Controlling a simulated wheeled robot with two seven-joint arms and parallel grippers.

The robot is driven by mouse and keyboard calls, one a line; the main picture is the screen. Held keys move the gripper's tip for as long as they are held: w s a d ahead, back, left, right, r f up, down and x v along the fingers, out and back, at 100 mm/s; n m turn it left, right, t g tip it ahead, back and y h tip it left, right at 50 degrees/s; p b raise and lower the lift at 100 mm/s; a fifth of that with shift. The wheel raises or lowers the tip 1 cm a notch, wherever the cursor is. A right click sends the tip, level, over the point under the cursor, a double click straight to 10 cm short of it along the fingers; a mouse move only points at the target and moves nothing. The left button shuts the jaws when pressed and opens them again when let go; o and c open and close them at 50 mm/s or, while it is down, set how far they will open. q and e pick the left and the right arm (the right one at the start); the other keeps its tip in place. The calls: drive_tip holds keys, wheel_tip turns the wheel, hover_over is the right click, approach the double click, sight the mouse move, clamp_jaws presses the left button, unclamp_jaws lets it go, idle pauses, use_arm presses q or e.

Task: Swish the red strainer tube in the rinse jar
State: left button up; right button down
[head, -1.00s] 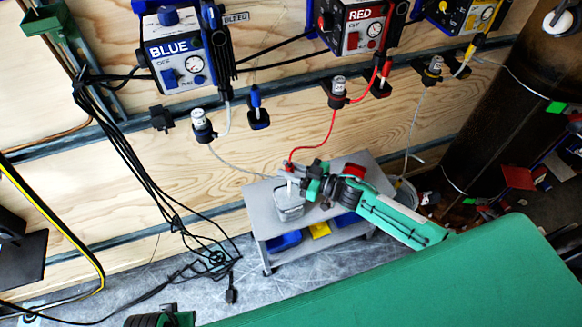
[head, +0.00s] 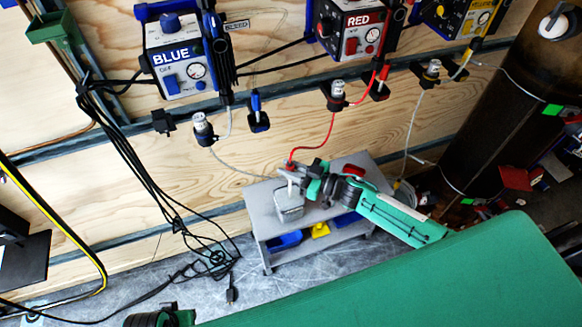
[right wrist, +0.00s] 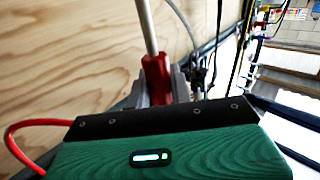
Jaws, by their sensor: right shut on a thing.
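The red strainer tube has a red grip (right wrist: 156,78) and a thin pale stem (right wrist: 147,26); in the head view its stem (head: 291,187) hangs down at the rinse jar. My right gripper (head: 293,172) is shut on the red grip, above the jar. The clear grey rinse jar (head: 290,210) stands on the left part of the small cart's top. The stem's lower end is at the jar's mouth; how deep it sits inside I cannot tell. My left gripper is not in view.
The grey cart (head: 258,212) carries blue and yellow bins on its lower shelf. A red hose (head: 331,134) runs from the RED unit (head: 351,30) down to the tube. The BLUE unit (head: 178,62) hangs left of it. Black cables (head: 140,170) hang at left. A green surface (head: 440,285) fills the foreground.

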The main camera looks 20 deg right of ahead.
drive_tip(key=shift+d+r+p, duration=0.25)
drive_tip(key=shift+r+p, duration=0.2)
drive_tip(key=shift+p, duration=0.35)
drive_tip(key=shift+a+f+b, duration=0.25)
drive_tip(key=shift+f+b, duration=0.15)
drive_tip(key=shift+f, duration=0.2)
drive_tip(key=shift+a+f+b, duration=0.2)
drive_tip(key=shift+f+b, duration=0.15)
drive_tip(key=shift+f, duration=0.25)
drive_tip(key=shift+r, duration=0.1)
